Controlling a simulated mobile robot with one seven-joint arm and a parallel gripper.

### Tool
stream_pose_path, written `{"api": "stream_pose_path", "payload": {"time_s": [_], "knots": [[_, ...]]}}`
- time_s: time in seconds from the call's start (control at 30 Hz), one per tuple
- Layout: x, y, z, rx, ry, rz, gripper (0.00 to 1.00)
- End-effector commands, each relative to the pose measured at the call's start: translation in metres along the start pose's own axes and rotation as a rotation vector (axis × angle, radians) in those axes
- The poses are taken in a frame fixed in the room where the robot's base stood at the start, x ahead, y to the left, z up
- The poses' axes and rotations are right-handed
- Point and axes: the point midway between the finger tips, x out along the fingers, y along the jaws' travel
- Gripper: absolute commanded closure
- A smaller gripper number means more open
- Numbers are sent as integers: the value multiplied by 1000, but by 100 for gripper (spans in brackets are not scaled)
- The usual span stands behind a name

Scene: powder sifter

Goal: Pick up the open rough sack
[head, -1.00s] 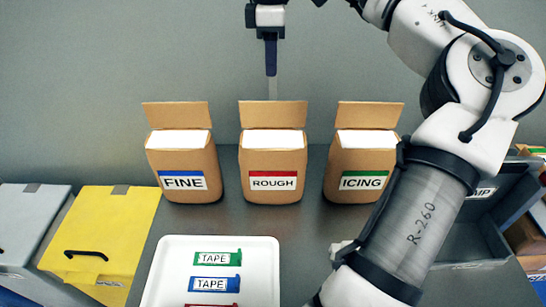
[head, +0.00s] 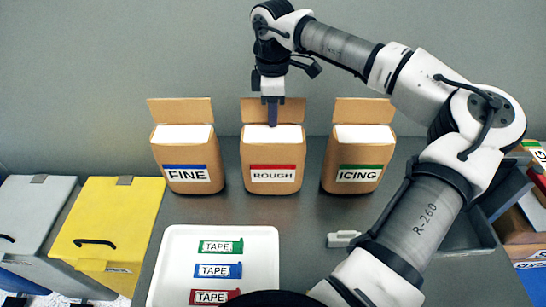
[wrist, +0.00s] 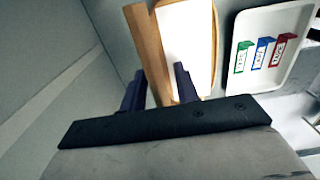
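The rough sack (head: 271,182) is a brown paper sack with a red-edged ROUGH label, standing upright between two others. Its top is open on white contents, with a raised flap (head: 253,111) at the back. My gripper (head: 272,122) points down over this sack, one finger showing in front of the flap. In the wrist view, my gripper (wrist: 160,88) has its two fingers spread, one on each side of the sack's brown flap (wrist: 146,45). The white contents (wrist: 185,40) show beside it. Whether the fingers touch the sack cannot be told.
The FINE sack (head: 187,182) stands to the left and the ICING sack (head: 357,180) to the right, with narrow gaps. A white tray (head: 261,245) with tape pieces lies in front. Yellow (head: 120,225) and grey (head: 32,225) bins stand at left. A dark crate (head: 470,235) is at right.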

Motion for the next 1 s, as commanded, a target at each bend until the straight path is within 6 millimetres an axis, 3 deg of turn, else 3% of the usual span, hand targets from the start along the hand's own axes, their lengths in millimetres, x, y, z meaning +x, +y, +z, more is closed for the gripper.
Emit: {"api": "stream_pose_path", "payload": {"time_s": [0.23, 0.47, 1.0], "knots": [[2, 0, 0, 0, 0, 1, 70], [2, 0, 0, 0, 0, 1, 100], [1, 0, 0, 0, 0, 1, 100]]}}
